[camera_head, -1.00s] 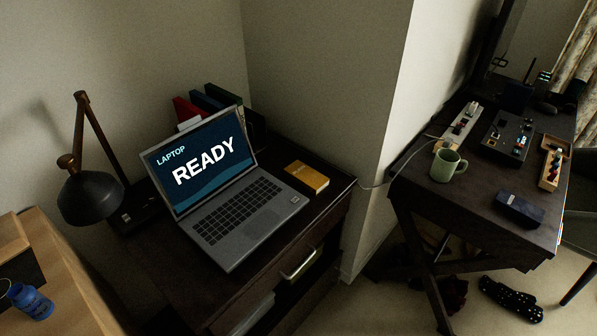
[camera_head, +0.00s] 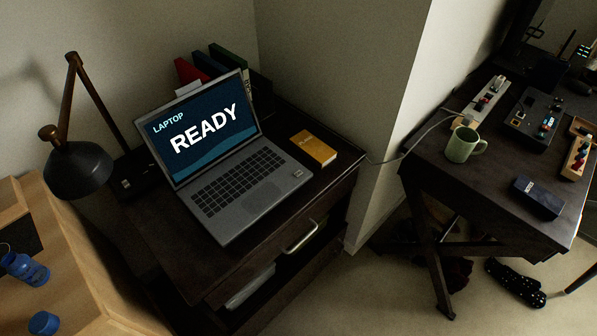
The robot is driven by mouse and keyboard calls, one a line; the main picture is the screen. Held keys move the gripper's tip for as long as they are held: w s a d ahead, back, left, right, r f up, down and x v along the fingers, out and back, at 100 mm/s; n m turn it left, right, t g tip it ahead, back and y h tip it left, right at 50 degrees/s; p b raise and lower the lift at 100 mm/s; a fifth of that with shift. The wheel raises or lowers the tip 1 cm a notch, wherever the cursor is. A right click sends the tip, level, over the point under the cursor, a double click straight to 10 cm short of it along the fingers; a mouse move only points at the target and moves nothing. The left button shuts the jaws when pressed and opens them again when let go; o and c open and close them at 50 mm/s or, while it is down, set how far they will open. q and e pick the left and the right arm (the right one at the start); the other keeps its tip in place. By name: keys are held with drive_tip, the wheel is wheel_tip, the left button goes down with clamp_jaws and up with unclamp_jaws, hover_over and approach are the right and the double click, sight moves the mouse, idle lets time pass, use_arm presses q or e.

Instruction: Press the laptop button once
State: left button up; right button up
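The open laptop (camera_head: 232,190) sits on a dark wooden cabinet, its screen (camera_head: 206,131) lit with the words "LAPTOP" and "READY". Its keyboard faces up and to the front right. A small light mark (camera_head: 297,173) shows at the right end of the keyboard deck; I cannot tell for certain whether it is the button. Neither of my grippers is in view, and nothing touches the laptop.
A yellow book (camera_head: 313,148) lies right of the laptop. A dark desk lamp (camera_head: 79,169) stands to its left. Upright books (camera_head: 213,66) stand behind. The right desk (camera_head: 440,170) holds a green mug (camera_head: 463,144) and devices. Floor (camera_head: 370,290) is open between.

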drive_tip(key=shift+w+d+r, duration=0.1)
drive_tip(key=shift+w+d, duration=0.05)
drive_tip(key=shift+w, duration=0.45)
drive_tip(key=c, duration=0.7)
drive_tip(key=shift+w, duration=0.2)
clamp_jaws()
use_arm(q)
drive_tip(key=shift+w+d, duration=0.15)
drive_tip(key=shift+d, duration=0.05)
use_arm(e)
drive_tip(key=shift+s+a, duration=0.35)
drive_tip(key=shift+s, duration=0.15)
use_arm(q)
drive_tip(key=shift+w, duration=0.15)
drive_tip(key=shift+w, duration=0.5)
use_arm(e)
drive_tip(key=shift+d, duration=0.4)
